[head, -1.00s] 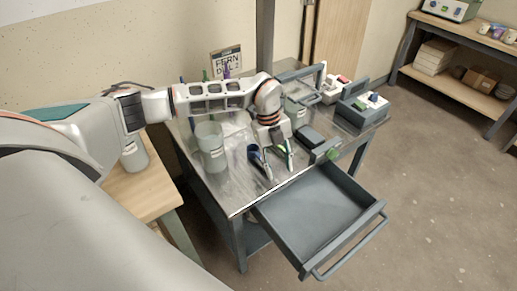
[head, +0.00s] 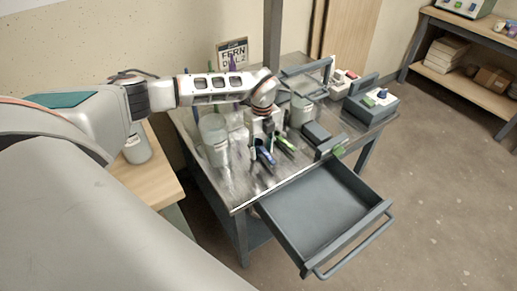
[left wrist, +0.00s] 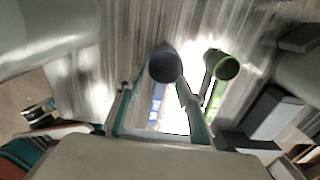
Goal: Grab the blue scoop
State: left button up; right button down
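The blue scoop (head: 266,157) lies on the metal bench, under my left gripper (head: 262,146). In the left wrist view its round dark blue cup (left wrist: 164,66) lies just beyond the fingertips, and its handle (left wrist: 157,104) runs back between the two fingers. My left gripper (left wrist: 153,88) is open, one finger on each side of the handle, with a gap visible; I cannot tell its height above the handle. A green scoop (head: 286,144) lies just right; in the wrist view its cup (left wrist: 227,66) is outside the right finger. My right gripper is out of view.
A translucent bucket (head: 215,142) stands left of the gripper and another bucket (head: 301,110) behind right. A dark box (head: 317,134) is right of the scoops. An open, empty drawer (head: 322,212) juts from the bench front. A box with colored tops (head: 370,105) stands far right.

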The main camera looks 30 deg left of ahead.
pick_arm(q)
grip_shut()
dwell(0.3)
